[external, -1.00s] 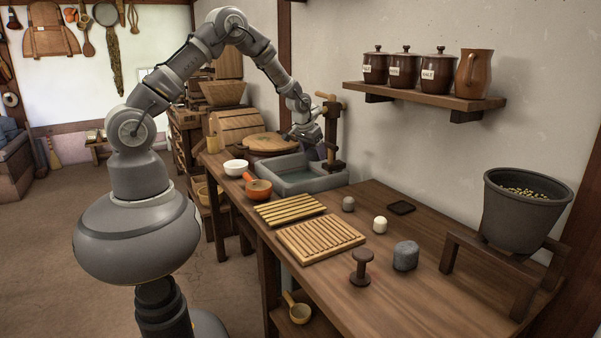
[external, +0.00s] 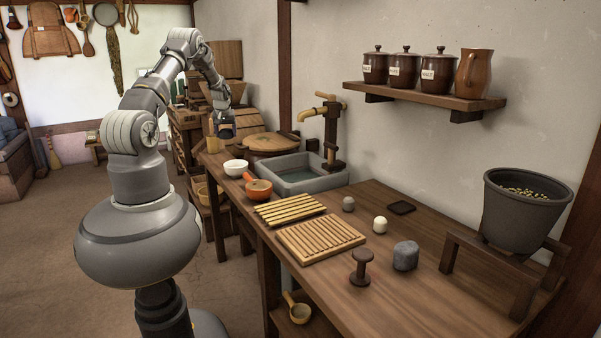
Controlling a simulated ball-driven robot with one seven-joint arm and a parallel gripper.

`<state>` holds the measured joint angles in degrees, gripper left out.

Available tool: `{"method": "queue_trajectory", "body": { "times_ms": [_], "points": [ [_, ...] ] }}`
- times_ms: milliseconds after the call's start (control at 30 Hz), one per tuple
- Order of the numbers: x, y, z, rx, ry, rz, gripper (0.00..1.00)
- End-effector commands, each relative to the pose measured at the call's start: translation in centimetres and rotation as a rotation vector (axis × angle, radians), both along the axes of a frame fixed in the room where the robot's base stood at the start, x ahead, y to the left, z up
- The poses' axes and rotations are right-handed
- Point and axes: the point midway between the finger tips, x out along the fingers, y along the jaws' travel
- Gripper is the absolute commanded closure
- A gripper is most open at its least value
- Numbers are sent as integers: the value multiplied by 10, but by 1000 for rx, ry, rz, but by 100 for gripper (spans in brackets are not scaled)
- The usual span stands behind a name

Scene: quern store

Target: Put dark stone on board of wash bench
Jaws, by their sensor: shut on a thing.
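My gripper (external: 223,132) is up at the far left end of the long wooden bench (external: 440,290), near the wooden tub. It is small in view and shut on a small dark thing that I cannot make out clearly. On the bench lie a ribbed wooden board (external: 320,239) and, behind it, a slatted wooden rack (external: 290,208); both are bare. I cannot tell which one is the task's board.
A grey stone basin (external: 312,184) with a wooden tap (external: 331,125) stands behind a white bowl (external: 236,167) and an orange pan (external: 258,190). A dark spool (external: 361,268), a black square dish (external: 401,207) and a big pot (external: 525,205) on a stand are to the right.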

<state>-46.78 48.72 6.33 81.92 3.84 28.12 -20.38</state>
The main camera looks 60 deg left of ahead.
Motion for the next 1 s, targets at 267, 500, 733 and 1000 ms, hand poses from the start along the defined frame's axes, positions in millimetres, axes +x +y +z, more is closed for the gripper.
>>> {"method": "queue_trajectory", "body": {
  "times_ms": [267, 500, 733, 1000],
  "points": [
    [0, 0, -41, -1, 1, -1, 71],
    [0, 0, -77, 0, 0, -1, 71],
    [0, 0, -110, 1, 0, -1, 71],
    [0, 0, -151, 2, 0, -2, 71]
  ]
}}
